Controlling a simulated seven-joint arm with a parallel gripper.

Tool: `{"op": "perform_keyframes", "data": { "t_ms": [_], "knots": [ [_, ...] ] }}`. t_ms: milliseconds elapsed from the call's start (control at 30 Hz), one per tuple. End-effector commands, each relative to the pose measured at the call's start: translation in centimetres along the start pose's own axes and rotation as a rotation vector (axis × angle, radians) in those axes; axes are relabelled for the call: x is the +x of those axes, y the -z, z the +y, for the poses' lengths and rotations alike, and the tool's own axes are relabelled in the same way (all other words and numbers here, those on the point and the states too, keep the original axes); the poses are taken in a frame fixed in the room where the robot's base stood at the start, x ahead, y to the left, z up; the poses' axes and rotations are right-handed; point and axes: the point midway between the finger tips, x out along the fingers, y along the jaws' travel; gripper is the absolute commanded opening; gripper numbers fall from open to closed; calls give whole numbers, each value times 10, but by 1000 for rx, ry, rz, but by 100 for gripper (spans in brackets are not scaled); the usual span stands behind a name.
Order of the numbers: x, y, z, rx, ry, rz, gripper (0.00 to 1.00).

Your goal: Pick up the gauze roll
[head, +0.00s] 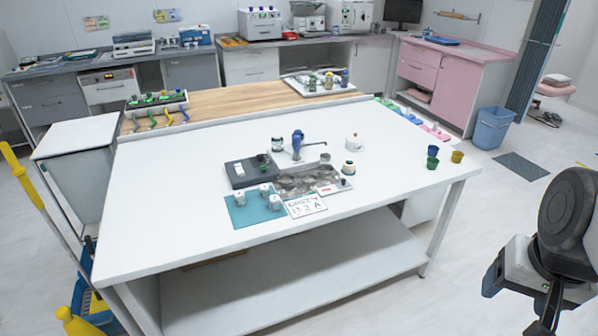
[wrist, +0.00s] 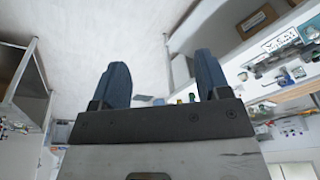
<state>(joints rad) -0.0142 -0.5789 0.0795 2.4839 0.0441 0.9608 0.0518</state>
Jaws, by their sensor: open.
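No object can be named the gauze roll with certainty at this size. Several small white, roll-like pieces (head: 264,190) sit on a teal mat (head: 241,220) near the front of the white table (head: 180,235) in the head view. A white rounded item (head: 352,143) stands farther back to the right, with a small white jar (head: 348,169) in front of it. My gripper (wrist: 163,82) shows two dark blue fingers spread wide with nothing between them in the wrist view. My arm is at the lower right of the head view, well apart from the table items.
On the table are a dark grey device (head: 247,171), a metal tray (head: 300,181), a lettered white card (head: 306,206), a blue pump-like item (head: 297,143) and small cups (head: 432,163). The table's front left is clear. A blue bin (head: 492,128) stands on the floor.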

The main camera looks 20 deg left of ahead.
Motion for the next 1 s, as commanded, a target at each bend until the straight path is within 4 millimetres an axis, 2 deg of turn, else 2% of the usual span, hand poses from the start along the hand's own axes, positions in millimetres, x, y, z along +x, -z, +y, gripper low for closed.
{"op": "perform_keyframes", "data": {
  "t_ms": [567, 1000],
  "knots": [
    [12, 107, -81, 181, 170, -181, 70],
    [40, 184, -158, 321, 275, -347, 70]
  ]
}}
